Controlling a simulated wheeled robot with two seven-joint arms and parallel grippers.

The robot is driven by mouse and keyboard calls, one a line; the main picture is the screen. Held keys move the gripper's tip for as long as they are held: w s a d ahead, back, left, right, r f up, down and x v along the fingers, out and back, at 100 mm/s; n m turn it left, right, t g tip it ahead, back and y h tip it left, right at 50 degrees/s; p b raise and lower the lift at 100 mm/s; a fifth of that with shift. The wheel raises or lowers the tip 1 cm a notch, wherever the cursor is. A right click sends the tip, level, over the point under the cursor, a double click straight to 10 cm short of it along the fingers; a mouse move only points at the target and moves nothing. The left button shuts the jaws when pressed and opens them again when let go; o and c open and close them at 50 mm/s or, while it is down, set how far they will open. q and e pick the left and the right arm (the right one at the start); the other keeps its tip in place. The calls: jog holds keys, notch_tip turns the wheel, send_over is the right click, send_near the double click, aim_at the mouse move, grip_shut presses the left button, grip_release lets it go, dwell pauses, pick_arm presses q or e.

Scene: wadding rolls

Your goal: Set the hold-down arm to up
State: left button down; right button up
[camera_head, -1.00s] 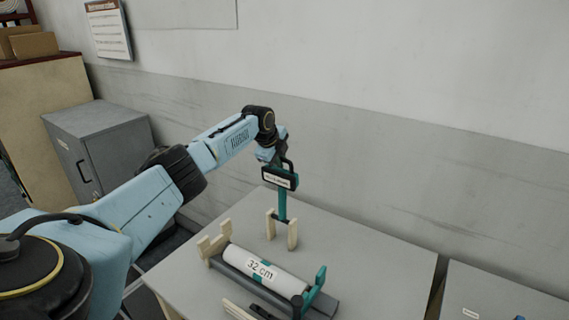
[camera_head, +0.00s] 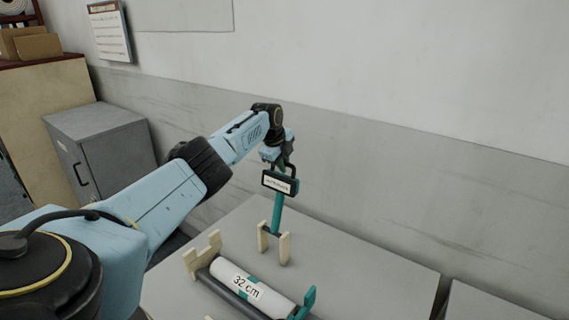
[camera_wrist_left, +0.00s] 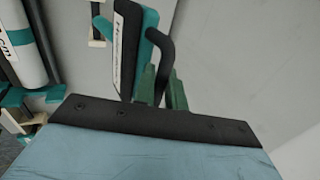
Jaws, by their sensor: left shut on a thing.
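The hold-down arm is a teal bar (camera_head: 277,214) with a black, white-labelled head (camera_head: 280,182). It stands nearly upright, leaning slightly right at the top, its foot between two pale wooden posts (camera_head: 284,248). My left gripper (camera_head: 287,160) is at the top of the arm, shut on its black handle. In the left wrist view, the green fingers of my left gripper (camera_wrist_left: 161,86) close around the black handle (camera_wrist_left: 166,55), beside the labelled head (camera_wrist_left: 120,52). My right gripper is not in view.
A white roll marked 32 cm (camera_head: 243,284) lies in a grey cradle in front of the posts, with a notched wooden end piece (camera_head: 203,256) and a teal bracket (camera_head: 306,302). The grey table (camera_head: 370,270) is clear to the right. The wall stands behind.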

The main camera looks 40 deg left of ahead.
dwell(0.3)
pick_arm(q)
jog(key=c, duration=1.7)
grip_release()
jog(key=shift+w, duration=0.1)
jog(key=shift+o, duration=0.8)
jog(key=shift+w+a+f, duration=0.1)
jog(key=shift+f, duration=0.05)
jog(key=shift+s+r, duration=0.3)
jog(key=shift+r, duration=0.35)
jog(key=v, duration=1.2)
